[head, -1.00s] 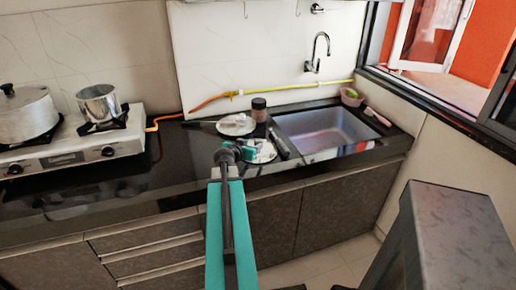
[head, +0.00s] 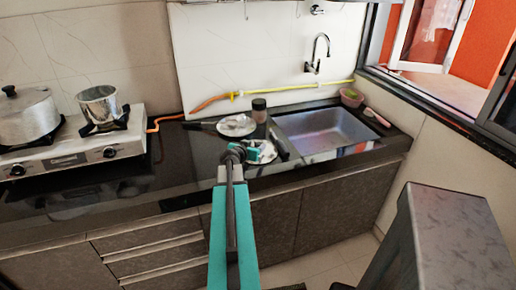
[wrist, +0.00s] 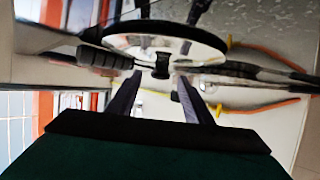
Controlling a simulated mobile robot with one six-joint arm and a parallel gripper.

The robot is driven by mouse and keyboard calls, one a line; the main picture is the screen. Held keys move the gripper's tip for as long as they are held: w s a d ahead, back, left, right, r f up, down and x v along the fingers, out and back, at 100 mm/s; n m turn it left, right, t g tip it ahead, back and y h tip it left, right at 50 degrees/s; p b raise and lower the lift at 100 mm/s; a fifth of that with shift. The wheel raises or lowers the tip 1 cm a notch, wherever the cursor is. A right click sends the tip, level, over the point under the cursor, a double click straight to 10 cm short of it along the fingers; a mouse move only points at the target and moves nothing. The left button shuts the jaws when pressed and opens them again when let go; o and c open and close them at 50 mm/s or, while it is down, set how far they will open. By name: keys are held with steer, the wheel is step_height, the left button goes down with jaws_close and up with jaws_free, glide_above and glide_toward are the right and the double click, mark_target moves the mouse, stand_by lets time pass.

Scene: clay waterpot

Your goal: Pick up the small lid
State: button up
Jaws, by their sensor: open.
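A small pale lid (head: 267,151) lies on the dark counter just left of the sink, partly hidden by my gripper (head: 248,148). In the wrist view, which looks upside down, a lid (wrist: 165,30) with a dark rim and a black knob (wrist: 162,66) shows ahead of my gripper (wrist: 158,84). The two fingers are apart, and the knob appears between their tips. I cannot tell how near they are in depth. Another pale lid or plate (head: 236,125) lies farther back on the counter.
A dark-topped jar (head: 259,108) stands behind the lids. The sink (head: 325,132) is to the right. A black-handled utensil (wrist: 105,60) lies beside the lid. The stove (head: 70,150) with two pots is at the left; the counter between is mostly clear.

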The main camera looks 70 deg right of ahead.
steer(key=shift+d+f, duration=0.25)
steer(key=shift+d, duration=0.35)
jaws_close()
steer(key=shift+r, duration=0.1)
stand_by(0.3)
